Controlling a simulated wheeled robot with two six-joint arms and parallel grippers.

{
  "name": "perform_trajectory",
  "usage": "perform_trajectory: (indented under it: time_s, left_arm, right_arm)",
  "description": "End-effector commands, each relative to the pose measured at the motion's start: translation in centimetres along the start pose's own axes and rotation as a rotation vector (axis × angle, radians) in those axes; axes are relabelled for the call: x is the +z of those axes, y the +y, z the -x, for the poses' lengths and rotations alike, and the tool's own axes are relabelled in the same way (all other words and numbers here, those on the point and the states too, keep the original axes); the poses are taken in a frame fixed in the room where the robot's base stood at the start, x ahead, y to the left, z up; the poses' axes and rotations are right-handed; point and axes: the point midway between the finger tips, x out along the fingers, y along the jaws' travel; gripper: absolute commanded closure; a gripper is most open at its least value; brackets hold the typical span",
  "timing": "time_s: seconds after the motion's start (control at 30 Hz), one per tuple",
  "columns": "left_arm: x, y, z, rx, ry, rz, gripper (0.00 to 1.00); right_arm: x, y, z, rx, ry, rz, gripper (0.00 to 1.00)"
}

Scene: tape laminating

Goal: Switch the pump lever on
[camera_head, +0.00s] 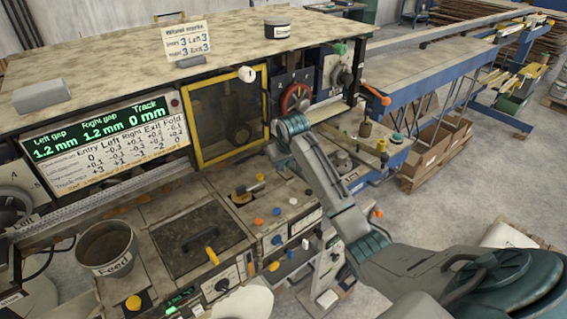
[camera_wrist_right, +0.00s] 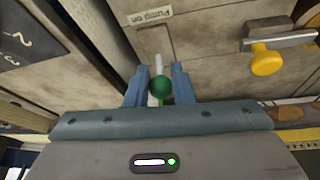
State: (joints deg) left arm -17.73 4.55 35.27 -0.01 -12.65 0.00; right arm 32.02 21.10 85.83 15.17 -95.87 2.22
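The pump lever (camera_wrist_right: 159,65) shows in the right wrist view as a pale rod with a green knob (camera_wrist_right: 160,86). A "Pump on" label (camera_wrist_right: 150,16), upside down in this view, is on the panel beyond it. My right gripper (camera_wrist_right: 160,80) has its two blue fingers on either side of the green knob, close against it with no clear gap. In the head view my right gripper (camera_head: 279,152) reaches the machine's front, and the arm hides the lever there. My left gripper is not in view.
A yellow knob on a metal clamp (camera_wrist_right: 266,60) is beside the lever. In the head view, a yellow-framed window (camera_head: 183,125), red handwheel (camera_head: 295,98) and Feed pot (camera_head: 106,248) crowd the machine. The floor at right (camera_head: 440,215) is partly clear.

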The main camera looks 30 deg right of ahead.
Motion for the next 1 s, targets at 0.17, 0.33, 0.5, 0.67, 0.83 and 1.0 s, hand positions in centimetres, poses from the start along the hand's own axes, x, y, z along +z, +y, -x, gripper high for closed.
perform_trajectory:
  time_s: [0.17, 0.33, 0.5, 0.67, 0.83, 1.0]
  left_arm:
    - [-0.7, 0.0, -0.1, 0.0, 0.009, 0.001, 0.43]
    - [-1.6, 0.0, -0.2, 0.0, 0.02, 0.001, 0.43]
    - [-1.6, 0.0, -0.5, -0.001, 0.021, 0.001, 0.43]
    - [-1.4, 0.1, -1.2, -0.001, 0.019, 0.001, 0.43]
    - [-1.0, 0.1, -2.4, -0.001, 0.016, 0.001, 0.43]
    - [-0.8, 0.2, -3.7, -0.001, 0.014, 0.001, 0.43]
  right_arm:
    - [0.0, 0.0, 0.0, 0.0, 0.003, 0.0, 1.0]
    - [0.2, 0.1, 0.1, -0.003, 0.034, -0.003, 1.0]
    - [0.7, 0.2, 0.1, -0.015, 0.116, -0.013, 1.0]
    - [1.3, 0.3, 0.1, -0.032, 0.233, -0.027, 1.0]
    - [1.9, 0.4, 0.1, -0.052, 0.366, -0.044, 1.0]
    - [2.5, 0.4, 0.1, -0.071, 0.485, -0.06, 1.0]
